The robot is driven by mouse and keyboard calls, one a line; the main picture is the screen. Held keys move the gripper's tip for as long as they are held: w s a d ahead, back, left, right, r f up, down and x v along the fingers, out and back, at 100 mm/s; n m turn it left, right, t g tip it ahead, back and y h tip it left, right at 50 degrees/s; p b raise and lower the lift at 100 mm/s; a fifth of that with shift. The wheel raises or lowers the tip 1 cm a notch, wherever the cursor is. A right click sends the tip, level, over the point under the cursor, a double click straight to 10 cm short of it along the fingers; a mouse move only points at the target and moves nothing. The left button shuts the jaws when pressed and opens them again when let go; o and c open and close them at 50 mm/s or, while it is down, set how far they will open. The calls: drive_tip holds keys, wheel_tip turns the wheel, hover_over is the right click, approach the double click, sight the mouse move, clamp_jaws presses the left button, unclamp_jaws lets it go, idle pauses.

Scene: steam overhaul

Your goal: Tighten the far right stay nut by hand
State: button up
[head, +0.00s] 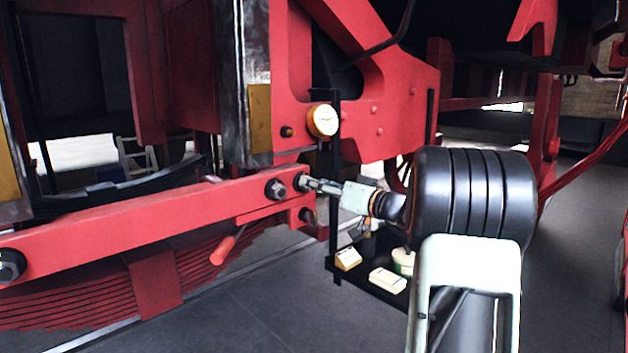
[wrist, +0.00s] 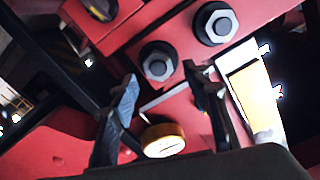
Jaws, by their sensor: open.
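The red stay bar (head: 120,225) runs across the head view with dark-collared hex nuts on it. The far right stay nut (wrist: 158,62) is a grey hex nut in a dark collar at the bar's end. In the head view it is mostly hidden behind my fingertips. Another nut (head: 276,188) sits just left of it and also shows in the wrist view (wrist: 215,23). My gripper (head: 306,183) is open and empty, pointing at the bar's right end. In the wrist view its fingers (wrist: 162,82) are spread, with the nut beyond the gap. Contact cannot be told.
A round yellow-rimmed gauge (head: 322,120) is above the bar's end. A lower bolt (head: 308,214) and a red handle (head: 228,246) are below it. A dark shelf (head: 345,279) with small boxes stands below my gripper.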

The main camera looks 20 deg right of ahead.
drive_tip(key=shift+x, duration=0.9)
drive_tip(key=shift+c, duration=0.4)
drive_tip(key=c, duration=1)
drive_tip(key=shift+c, duration=0.2)
drive_tip(key=shift+f+b, duration=0.15)
drive_tip(key=shift+b, duration=0.2)
drive_tip(key=shift+c, duration=0.2)
